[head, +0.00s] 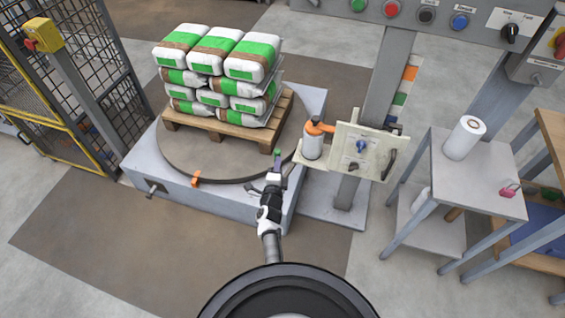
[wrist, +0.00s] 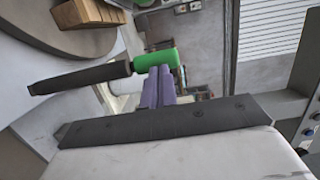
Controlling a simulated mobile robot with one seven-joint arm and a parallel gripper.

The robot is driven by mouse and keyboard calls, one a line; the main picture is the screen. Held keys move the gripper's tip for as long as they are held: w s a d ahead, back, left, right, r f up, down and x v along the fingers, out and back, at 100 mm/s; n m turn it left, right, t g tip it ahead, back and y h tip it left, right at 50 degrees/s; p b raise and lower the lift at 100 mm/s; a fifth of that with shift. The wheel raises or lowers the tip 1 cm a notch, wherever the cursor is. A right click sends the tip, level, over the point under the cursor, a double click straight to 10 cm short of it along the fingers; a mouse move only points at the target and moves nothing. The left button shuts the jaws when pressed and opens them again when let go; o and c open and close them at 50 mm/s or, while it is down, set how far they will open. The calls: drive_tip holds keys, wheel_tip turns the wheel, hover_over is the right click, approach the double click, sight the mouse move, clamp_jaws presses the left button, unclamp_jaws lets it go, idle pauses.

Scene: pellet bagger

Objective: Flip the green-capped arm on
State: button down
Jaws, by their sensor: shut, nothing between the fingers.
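The green-capped arm shows in the wrist view as a dark rod (wrist: 80,76) with a bright green cap (wrist: 152,61) on its right end. The rod lies nearly level in that picture. My gripper (wrist: 160,72) has its two purple fingers pressed together, with nothing between them. The fingertips overlap the lower edge of the green cap; I cannot tell whether they touch it. In the head view my gripper (head: 278,165) is at the front right edge of the turntable, and a small green spot shows at its tips. The rod's base is hidden there.
Stacked bags (head: 215,70) rest on a wooden pallet (head: 225,138) on the round turntable (head: 190,160). A cream panel (head: 372,150) and an orange-topped bottle (head: 314,140) stand just right of my gripper. A grey side table (head: 480,180) is farther right.

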drive_tip(key=w+a+m+g+h+b, duration=0.4)
drive_tip(key=w+a+m+h+b, duration=0.3)
drive_tip(key=b, duration=1.7)
drive_tip(key=w+a+h, duration=0.4)
drive_tip(key=w, duration=0.3)
drive_tip(key=shift+w+a+m+g, duration=0.2)
drive_tip(key=shift+a+m+g, duration=0.1)
drive_tip(key=shift+m+g, duration=0.1)
drive_tip(key=shift+w, duration=0.1)
